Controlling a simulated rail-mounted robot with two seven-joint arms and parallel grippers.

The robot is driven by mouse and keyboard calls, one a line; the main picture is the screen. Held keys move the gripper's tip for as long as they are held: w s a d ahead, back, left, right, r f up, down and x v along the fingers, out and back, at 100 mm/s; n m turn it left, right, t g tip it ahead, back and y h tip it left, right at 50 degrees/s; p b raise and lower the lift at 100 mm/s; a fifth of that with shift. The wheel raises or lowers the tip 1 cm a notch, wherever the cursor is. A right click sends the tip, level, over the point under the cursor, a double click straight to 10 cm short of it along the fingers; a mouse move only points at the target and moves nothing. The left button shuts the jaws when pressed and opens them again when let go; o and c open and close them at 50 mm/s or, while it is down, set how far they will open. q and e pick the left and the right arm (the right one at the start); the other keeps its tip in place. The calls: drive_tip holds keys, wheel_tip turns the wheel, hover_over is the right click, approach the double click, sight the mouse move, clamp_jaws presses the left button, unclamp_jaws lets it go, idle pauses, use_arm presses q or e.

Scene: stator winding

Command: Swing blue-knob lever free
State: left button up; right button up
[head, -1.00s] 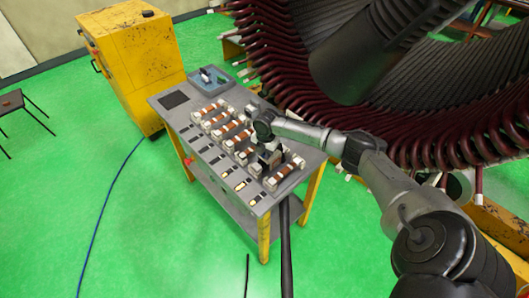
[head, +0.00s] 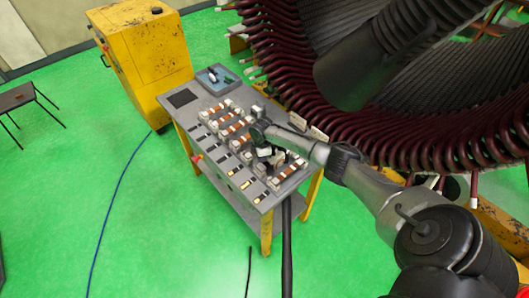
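My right arm comes in from the right and reaches over the grey-topped work table (head: 178,123). My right gripper (head: 274,158) is low over the table's right part, among the rows of copper-coloured coils in white holders (head: 232,130). It is small and dark here, so its fingers and anything between them cannot be made out. I cannot pick out a lever with a blue knob; the hand and wrist hide part of the table top. My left gripper is not in view.
A blue tray with small items (head: 216,78) is at the table's back. A worn yellow cabinet (head: 148,60) stands behind it at left. The large stator with dark red coil ends (head: 400,145) fills the upper right. Green floor (head: 60,190) is mostly clear, with a blue cable (head: 117,190).

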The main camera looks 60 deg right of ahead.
drive_tip(key=m, duration=0.1)
drive_tip(key=w+m+p, duration=0.1)
drive_tip(key=m, duration=0.1)
drive_tip(key=shift+w+a+m, duration=0.15)
drive_tip(key=shift+a+m, duration=0.05)
drive_tip(key=shift+m, duration=0.1)
drive_tip(key=shift+w+d+m, duration=0.1)
drive_tip(key=shift+w+m, duration=0.2)
drive_tip(key=shift+m, duration=0.55)
drive_tip(key=shift+w+m, duration=0.25)
drive_tip(key=shift+m, duration=0.6)
drive_tip(key=o, duration=0.9)
